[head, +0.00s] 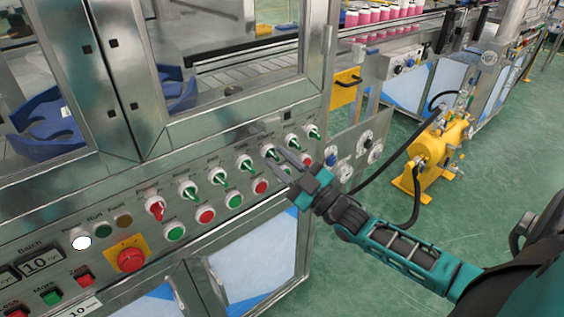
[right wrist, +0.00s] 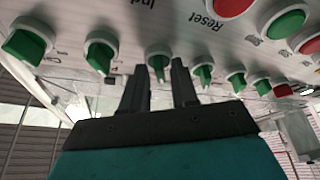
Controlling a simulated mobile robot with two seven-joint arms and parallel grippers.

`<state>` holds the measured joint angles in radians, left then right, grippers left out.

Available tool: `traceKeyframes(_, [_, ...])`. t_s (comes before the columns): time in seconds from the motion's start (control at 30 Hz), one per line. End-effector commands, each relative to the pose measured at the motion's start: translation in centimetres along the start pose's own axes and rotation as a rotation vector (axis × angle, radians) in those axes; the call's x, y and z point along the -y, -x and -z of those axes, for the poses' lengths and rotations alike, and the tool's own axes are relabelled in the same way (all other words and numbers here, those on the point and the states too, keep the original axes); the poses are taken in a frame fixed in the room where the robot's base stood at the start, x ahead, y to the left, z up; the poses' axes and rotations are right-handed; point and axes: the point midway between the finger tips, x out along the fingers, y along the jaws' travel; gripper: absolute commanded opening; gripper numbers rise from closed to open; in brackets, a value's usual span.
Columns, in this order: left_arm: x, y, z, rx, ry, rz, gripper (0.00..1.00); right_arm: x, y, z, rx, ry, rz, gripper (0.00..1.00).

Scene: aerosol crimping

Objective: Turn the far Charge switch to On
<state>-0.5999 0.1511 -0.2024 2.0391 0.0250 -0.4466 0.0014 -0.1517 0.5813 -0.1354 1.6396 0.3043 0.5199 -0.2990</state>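A row of green-handled rotary switches with white collars runs along the sloping steel control panel in the head view. The Charge label is too small to read, so I cannot tell which one is the far Charge switch. My right gripper (head: 278,155) is at the right part of this row, close to one green switch (head: 269,152). In the right wrist view, its two dark fingers (right wrist: 159,72) stand apart, with a green switch (right wrist: 158,62) showing in the gap between their tips. Whether they touch it I cannot tell. My left gripper is not in view.
More green switches (head: 293,142) lie close to the right of the fingers. Green and red push buttons (head: 205,215) sit just below the row. A red emergency button (head: 131,260) is lower left. A yellow tank (head: 440,142) stands on the green floor at right.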

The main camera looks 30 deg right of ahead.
Motion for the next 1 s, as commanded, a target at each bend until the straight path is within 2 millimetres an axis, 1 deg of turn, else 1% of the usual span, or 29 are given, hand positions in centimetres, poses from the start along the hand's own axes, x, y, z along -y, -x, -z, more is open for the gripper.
traceKeyframes(0.03, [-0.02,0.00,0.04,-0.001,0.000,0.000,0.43,0.01,0.02,0.00,0.000,0.000,0.000,0.24])
traceKeyframes(0.2, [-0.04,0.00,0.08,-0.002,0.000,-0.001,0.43,0.00,0.03,0.00,0.000,0.000,0.000,0.07])
traceKeyframes(0.3, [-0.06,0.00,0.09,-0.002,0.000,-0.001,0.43,0.01,0.03,0.00,0.000,0.000,0.000,0.00])
traceKeyframes(0.73, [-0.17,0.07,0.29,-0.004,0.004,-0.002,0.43,0.03,0.03,0.03,0.000,-0.018,-0.007,0.00])
traceKeyframes(0.87, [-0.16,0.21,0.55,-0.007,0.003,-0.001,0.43,0.05,0.00,0.08,0.000,-0.060,-0.025,0.00])
traceKeyframes(1.0, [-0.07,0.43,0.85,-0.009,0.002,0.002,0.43,0.11,-0.02,0.15,0.000,-0.138,-0.058,0.00])
